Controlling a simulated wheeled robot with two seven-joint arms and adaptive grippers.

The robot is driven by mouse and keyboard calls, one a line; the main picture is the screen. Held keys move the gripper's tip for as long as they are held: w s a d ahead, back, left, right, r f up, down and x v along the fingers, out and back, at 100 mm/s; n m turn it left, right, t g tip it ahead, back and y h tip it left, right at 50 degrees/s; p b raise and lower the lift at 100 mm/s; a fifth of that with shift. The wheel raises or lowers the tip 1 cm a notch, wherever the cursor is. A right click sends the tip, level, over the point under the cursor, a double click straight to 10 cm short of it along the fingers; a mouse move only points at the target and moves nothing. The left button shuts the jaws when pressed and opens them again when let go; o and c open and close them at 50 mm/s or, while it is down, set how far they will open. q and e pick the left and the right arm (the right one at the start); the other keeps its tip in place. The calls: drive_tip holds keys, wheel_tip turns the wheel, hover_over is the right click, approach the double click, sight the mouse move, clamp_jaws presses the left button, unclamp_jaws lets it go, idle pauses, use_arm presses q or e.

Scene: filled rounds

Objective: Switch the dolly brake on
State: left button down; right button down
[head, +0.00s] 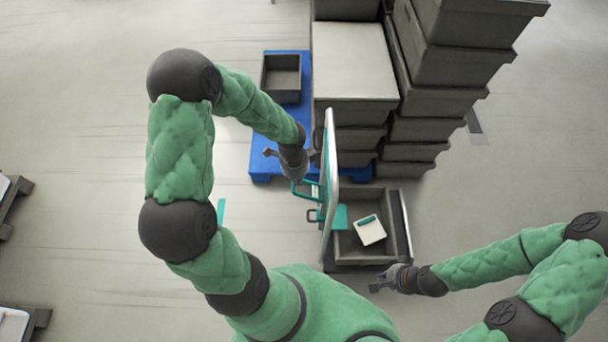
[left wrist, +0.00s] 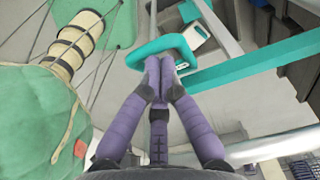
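The dolly stands in front of me with its upright pale handle frame (head: 329,180) on its left side. A teal loop-shaped lever (head: 307,192) sticks out to the left of this frame; I take it for the brake lever. The lever also shows in the left wrist view (left wrist: 190,58). My left gripper (head: 297,176) is at the loop. In the left wrist view its purple fingertips (left wrist: 160,66) are together and overlap the loop's near bar; whether they touch it is unclear. My right gripper (head: 378,284) is near the dolly's front edge, too small to read.
A grey crate (head: 348,250) on the dolly holds a white clipboard-like item (head: 369,231). Stacked grey crates (head: 418,130) stand behind. A blue pallet (head: 262,168) with a small open bin (head: 281,75) lies behind the left gripper. The floor to the left is mostly clear.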

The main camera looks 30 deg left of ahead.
use_arm(q)
drive_tip(key=shift+s+a+f+h, duration=0.2)
drive_tip(key=shift+a+f+h, duration=0.1)
drive_tip(key=shift+a, duration=0.05)
drive_tip(key=shift+s+a+f, duration=0.1)
drive_tip(key=shift+a+f, duration=0.05)
drive_tip(key=shift+f, duration=0.15)
drive_tip(key=shift+s+a+f+b, duration=0.25)
drive_tip(key=shift+a+f+b, duration=0.15)
drive_tip(key=shift+f, duration=0.35)
drive_tip(key=shift+s+a+f+b, duration=0.25)
drive_tip(key=shift+a+f, duration=0.15)
drive_tip(key=shift+f, duration=0.3)
use_arm(e)
drive_tip(key=shift+f, duration=0.55)
